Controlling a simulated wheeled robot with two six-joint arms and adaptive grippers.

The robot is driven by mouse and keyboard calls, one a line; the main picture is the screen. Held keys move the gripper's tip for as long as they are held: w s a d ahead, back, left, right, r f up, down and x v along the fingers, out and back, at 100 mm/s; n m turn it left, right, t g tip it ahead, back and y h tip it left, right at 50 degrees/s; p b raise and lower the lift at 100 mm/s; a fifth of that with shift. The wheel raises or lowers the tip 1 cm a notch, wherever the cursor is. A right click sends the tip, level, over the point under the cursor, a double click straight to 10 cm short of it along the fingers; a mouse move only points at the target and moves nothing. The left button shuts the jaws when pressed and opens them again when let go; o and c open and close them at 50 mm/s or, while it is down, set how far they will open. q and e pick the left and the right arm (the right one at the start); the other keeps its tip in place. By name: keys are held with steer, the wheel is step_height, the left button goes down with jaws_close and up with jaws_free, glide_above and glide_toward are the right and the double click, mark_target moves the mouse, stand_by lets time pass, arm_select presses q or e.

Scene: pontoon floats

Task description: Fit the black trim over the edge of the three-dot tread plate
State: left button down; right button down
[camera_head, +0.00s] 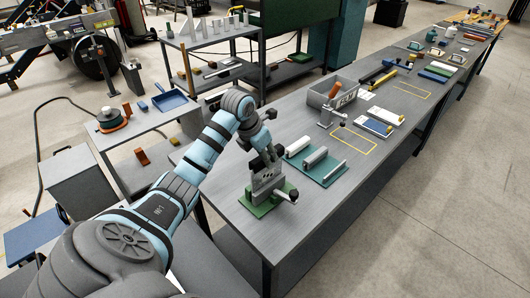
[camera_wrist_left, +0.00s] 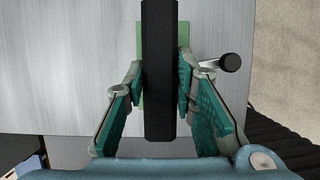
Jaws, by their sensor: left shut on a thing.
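The black trim (camera_wrist_left: 158,30) is a long, straight dark bar. In the left wrist view it runs up the middle between the teal finger pads of my left gripper (camera_wrist_left: 162,75), which is shut on it. In the head view my left gripper (camera_head: 264,158) is just above the grey tread plate (camera_head: 266,181), with dark dots on its face. The plate stands upright in a holder on a green base (camera_head: 262,206). The trim is small and dark there, and I cannot tell whether it touches the plate's edge. In the wrist view the trim hides the plate.
A handle (camera_head: 286,196) sticks out on the holder's right. A grey bin (camera_head: 331,92) and a small clamp stand (camera_head: 329,116) are farther back. The table's left front corner is bare.

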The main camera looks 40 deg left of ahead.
arm_select(q)
steer(key=shift+f+b, duration=0.5)
steer(key=shift+f, duration=0.3)
steer(key=c, duration=1.2)
jaws_free()
steer(key=shift+c, duration=0.2)
steer(key=shift+r, duration=0.1)
steer(key=v, duration=1.2)
steer(key=shift+f, duration=0.25)
